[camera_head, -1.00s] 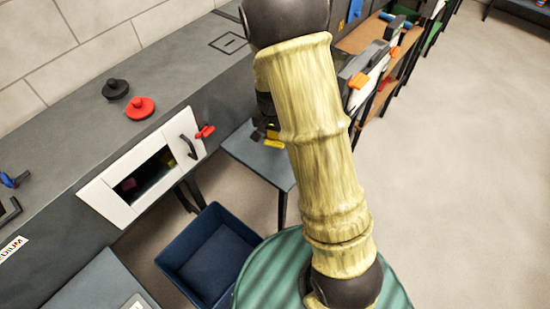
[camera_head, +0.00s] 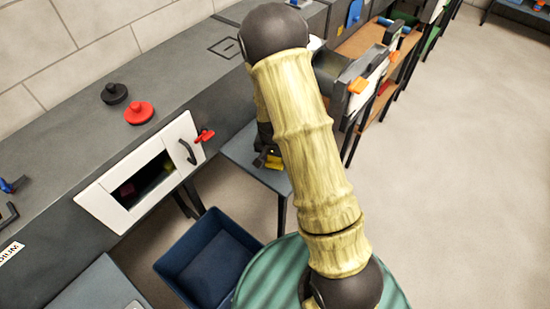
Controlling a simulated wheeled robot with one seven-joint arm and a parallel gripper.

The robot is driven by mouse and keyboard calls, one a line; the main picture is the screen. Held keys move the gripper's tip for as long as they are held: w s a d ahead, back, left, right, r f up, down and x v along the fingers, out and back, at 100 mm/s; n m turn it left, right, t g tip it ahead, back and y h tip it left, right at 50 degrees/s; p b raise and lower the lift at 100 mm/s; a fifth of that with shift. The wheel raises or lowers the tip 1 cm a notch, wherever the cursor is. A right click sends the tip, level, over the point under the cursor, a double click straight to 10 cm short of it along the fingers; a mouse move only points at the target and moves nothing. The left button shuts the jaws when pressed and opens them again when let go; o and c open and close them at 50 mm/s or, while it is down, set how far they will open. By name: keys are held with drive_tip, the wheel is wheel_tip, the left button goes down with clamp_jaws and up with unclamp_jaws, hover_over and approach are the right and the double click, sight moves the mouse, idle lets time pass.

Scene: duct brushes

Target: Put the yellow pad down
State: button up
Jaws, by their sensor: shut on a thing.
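My gripper (camera_head: 266,156) is low over the small grey table (camera_head: 239,152), mostly hidden behind my own arm. It is shut on the yellow pad (camera_head: 274,161), of which only a small yellow part shows beside the fingers. I cannot tell whether the pad touches the tabletop.
A white-framed opening (camera_head: 110,209) in the dark counter has small coloured things inside. An open blue bin (camera_head: 208,262) stands on the floor below. A red knob (camera_head: 138,110) and a black knob (camera_head: 114,93) sit on the counter. The floor at the right is clear.

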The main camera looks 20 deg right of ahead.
sight(274, 165)
drive_tip(key=shift+f, duration=0.25)
drive_tip(key=shift+f, duration=0.15)
drive_tip(key=o, duration=1.2)
drive_tip(key=r, duration=0.4)
drive_tip(key=s+r, duration=0.1)
drive_tip(key=r, duration=0.3)
drive_tip(key=a+r+p, duration=0.1)
drive_tip(key=r, duration=0.3)
drive_tip(key=shift+s+r, duration=0.15)
drive_tip(key=shift+s, duration=0.15)
